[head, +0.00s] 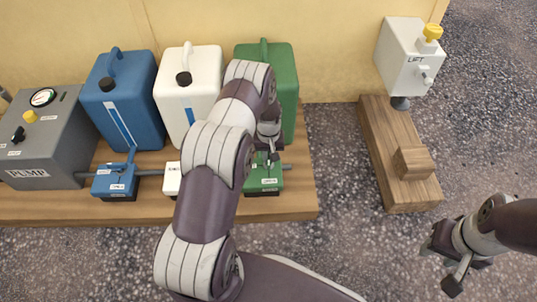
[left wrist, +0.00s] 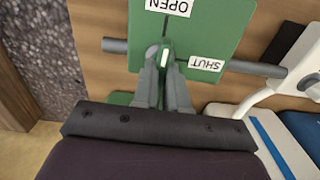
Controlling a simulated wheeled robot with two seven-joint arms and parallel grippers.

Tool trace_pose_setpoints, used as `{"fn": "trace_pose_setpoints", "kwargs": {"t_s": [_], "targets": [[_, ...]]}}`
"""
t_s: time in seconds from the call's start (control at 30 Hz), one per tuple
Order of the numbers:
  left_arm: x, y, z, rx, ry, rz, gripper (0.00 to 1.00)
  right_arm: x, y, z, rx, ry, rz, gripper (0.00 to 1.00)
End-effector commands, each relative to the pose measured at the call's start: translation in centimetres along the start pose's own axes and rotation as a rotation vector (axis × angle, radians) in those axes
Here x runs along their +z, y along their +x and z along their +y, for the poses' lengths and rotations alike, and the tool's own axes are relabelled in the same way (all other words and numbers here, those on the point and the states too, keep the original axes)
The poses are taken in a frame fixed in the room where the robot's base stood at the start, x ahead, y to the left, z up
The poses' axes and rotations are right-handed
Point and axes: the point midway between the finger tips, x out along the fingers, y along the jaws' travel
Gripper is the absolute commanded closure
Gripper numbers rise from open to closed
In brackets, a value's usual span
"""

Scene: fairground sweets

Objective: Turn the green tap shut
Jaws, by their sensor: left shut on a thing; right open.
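The green tap (head: 263,180) sits on a grey pipe in front of the green canister (head: 287,75), partly hidden by my left arm in the head view. In the left wrist view the tap's green body (left wrist: 195,30) carries an OPEN label at the top and a SHUT label at the right. My left gripper (left wrist: 163,62) is shut on the green lever (left wrist: 164,55), which has a white stripe. The lever's exact direction is hard to tell because the fingers cover part of it. My right gripper (head: 456,268) is open and empty, low at the right.
The white tap (head: 171,180) stands close beside the green one, partly behind my arm. Further left are the blue tap (head: 115,183) and the grey pump (head: 40,140). A lift box (head: 405,58) stands at the right. Speckled floor lies free between the wooden boards.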

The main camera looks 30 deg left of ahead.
Motion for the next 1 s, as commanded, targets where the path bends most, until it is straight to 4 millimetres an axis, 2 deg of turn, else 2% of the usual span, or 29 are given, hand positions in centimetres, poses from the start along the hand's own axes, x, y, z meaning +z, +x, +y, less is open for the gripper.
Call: {"fn": "trace_pose_setpoints", "kwargs": {"t_s": [0.27,1.0], "targets": [[0.0,-0.3,0.0,0.0,0.154,-0.001,1.0,-0.2,-1.5,0.0,0.0,0.0,0.0,0.57],[0.0,-0.2,0.0,0.0,0.851,-0.001,1.0,-0.6,-4.7,0.0,0.0,0.0,0.0,0.57]]}}
